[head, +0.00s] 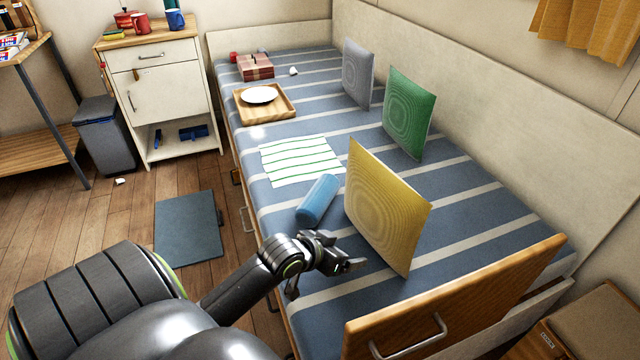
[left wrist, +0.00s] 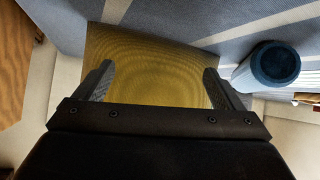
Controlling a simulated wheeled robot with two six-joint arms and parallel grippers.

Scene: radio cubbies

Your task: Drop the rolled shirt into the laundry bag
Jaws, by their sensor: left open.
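The rolled shirt, a blue cylinder (head: 318,199), lies on the striped bed just left of the yellow cushion (head: 385,205). It shows end-on at the right of the left wrist view (left wrist: 273,65). My left gripper (head: 323,275) is open and empty, nearer the camera than the roll and apart from it. In the left wrist view, the yellow cushion (left wrist: 150,65) shows between its fingers (left wrist: 158,82). I cannot make out a laundry bag in either view. My right gripper is out of view.
A striped cloth (head: 300,160) lies flat beyond the roll. A wooden tray (head: 282,112) with a white plate (head: 259,94) sits farther back. Green (head: 409,112) and grey (head: 357,73) cushions stand along the wall side. A wooden end board (head: 460,297) borders the near bed end.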

